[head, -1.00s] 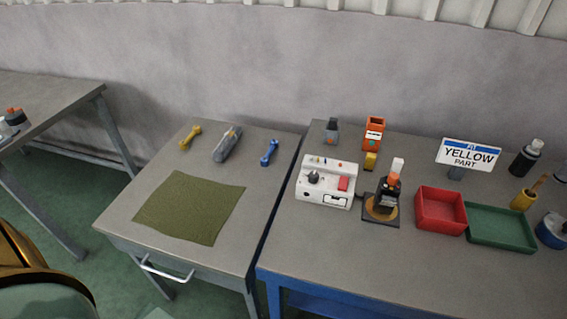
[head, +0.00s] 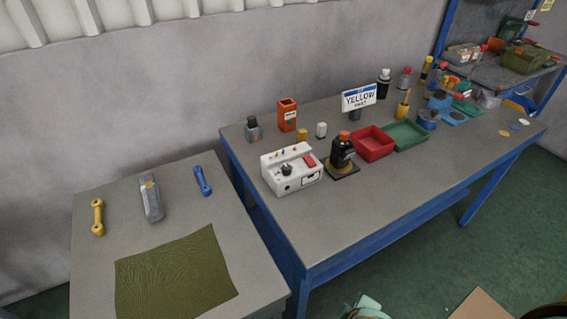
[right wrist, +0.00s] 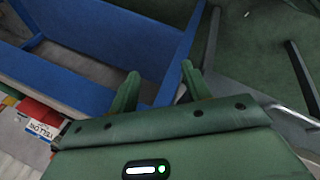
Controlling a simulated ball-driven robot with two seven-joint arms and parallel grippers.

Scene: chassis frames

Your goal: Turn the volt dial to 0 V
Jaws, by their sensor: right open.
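A white box-shaped instrument (head: 296,181) stands at the left end of the blue-framed bench. A dark round dial (head: 287,169) sits on its sloped face, with a red block-shaped part (head: 309,160) to the right and small coloured parts along the top edge. The dial's markings are too small to read. My right gripper (right wrist: 160,72) shows in the right wrist view with its two green fingers apart and nothing between them. It is away from the instrument, with blue bench framing and green floor beyond it. My left gripper is not in view.
A dark bottle (head: 341,150) on a stand is right of the instrument, near red (head: 372,156) and green (head: 424,148) trays. An orange container (head: 287,107) is behind. The side table holds an olive mat (head: 175,275) and tools. The bench front (head: 400,190) is clear.

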